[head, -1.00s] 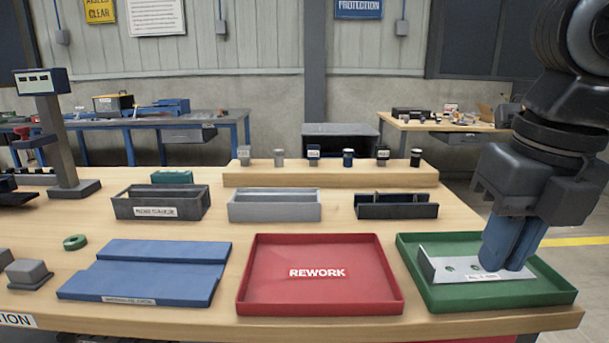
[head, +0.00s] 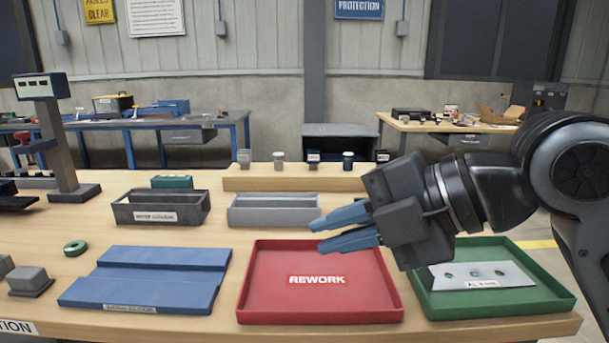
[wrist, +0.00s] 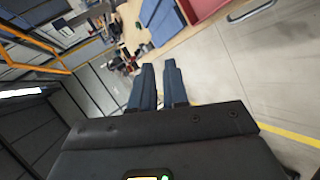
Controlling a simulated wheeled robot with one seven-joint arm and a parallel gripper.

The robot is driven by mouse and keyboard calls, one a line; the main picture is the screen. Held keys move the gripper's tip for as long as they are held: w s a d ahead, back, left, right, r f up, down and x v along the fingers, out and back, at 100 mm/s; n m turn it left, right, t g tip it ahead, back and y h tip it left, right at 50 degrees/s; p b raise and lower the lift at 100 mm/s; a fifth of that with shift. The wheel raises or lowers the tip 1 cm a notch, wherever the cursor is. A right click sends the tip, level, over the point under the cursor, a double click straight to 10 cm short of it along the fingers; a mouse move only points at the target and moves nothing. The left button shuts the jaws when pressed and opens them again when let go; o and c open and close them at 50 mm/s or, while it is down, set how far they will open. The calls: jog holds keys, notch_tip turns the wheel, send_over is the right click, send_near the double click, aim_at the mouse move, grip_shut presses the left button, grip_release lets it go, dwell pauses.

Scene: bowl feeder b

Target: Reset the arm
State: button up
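My gripper (head: 315,237) has two blue fingers and is raised over the back part of the red tray, pointing left. A narrow gap shows between the fingers, with nothing held in it. The fingers also show in the wrist view (wrist: 158,66), empty and a little apart. A silver bracket plate (head: 482,274) with several holes and a label lies in the green tray (head: 560,298) at the right, apart from my gripper.
The red REWORK tray (head: 320,313) is empty. A blue fixture plate (head: 150,275) lies to its left. Dark (head: 160,215) and light grey (head: 272,216) bins stand behind. A wooden riser (head: 265,181) bears several small parts. A scale-like post (head: 58,140) stands at left.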

jog(key=s+d+f+m+t+h+p, duration=0.1)
jog(key=s+d+f+m+t+h, duration=0.3)
jog(key=m, duration=0.5)
jog(key=s+d+f+m+t+h+p, duration=0.1)
jog(key=s+f+m+t, duration=0.35)
jog(key=f+m, duration=0.4)
jog(key=s+d+f+m+t+h+p, duration=0.1)
jog(key=s+d+f+m+t+h, duration=0.25)
jog(key=m, duration=0.75)
jog(key=s+d+f+g+h+p, duration=0.1)
jog(key=s+d, duration=0.3)
jog(key=s, duration=0.7)
jog(key=s+d+g+h, duration=0.1)
jog(key=s+d, duration=0.4)
jog(key=s, duration=0.6)
jog(key=shift+s+f+m+p, duration=0.25)
jog(key=shift+f+m+p, duration=0.1)
jog(key=shift+m+p, duration=0.1)
